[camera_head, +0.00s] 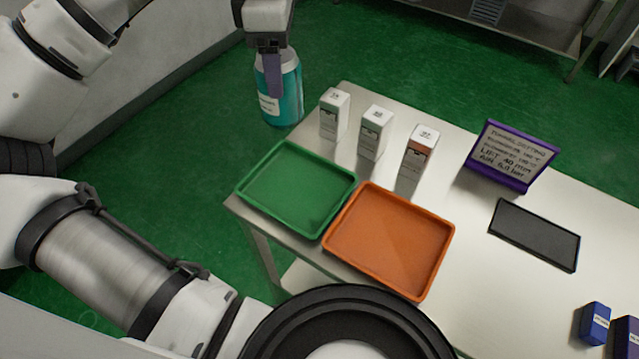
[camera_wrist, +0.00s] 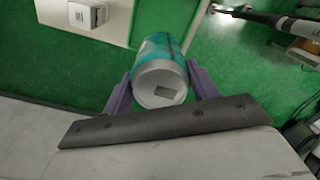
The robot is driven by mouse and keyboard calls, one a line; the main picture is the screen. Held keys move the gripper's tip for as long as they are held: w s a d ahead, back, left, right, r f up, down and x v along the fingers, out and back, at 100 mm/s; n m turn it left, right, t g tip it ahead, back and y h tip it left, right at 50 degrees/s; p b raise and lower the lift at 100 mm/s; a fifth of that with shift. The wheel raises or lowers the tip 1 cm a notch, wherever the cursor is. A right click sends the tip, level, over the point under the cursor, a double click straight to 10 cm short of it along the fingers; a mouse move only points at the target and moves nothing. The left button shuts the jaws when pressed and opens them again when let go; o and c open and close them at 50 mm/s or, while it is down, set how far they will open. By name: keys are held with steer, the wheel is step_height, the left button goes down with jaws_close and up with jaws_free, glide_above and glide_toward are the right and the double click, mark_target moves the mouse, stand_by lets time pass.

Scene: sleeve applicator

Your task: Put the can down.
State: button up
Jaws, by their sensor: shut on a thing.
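The can (camera_head: 279,92) is teal with a pale label and a silver top. My gripper (camera_head: 272,75) is shut on it near its upper part, with a purple finger across its side. The can hangs upright beyond the table's far left corner, with green floor behind it. In the wrist view the silver end of the can (camera_wrist: 159,86) faces the camera, and the purple fingers of my gripper (camera_wrist: 158,92) press on its two sides. The can's underside is hidden.
The pale table (camera_head: 470,245) bears a green tray (camera_head: 268,213), an orange tray (camera_head: 336,253), several small white boxes (camera_head: 372,143), a purple-framed sign (camera_head: 511,156), a dark flat pad (camera_head: 535,235) and blue boxes (camera_head: 593,324). Bare tabletop lies between the trays and the dark pad.

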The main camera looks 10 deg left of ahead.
steer(key=shift+s+d+r, duration=0.2)
steer(key=shift+d+r, duration=0.2)
steer(key=shift+d, duration=0.15)
steer(key=shift+f, duration=0.15)
step_height(320, 180, down, 20)
steer(key=b, duration=1.3)
steer(key=shift+r, duration=0.25)
steer(key=shift+b, duration=0.3)
steer(key=shift+f, duration=0.15)
steer(key=o, duration=0.8)
steer(key=shift+f, duration=0.1)
steer(key=o, duration=0.4)
steer(key=shift+o, duration=0.2)
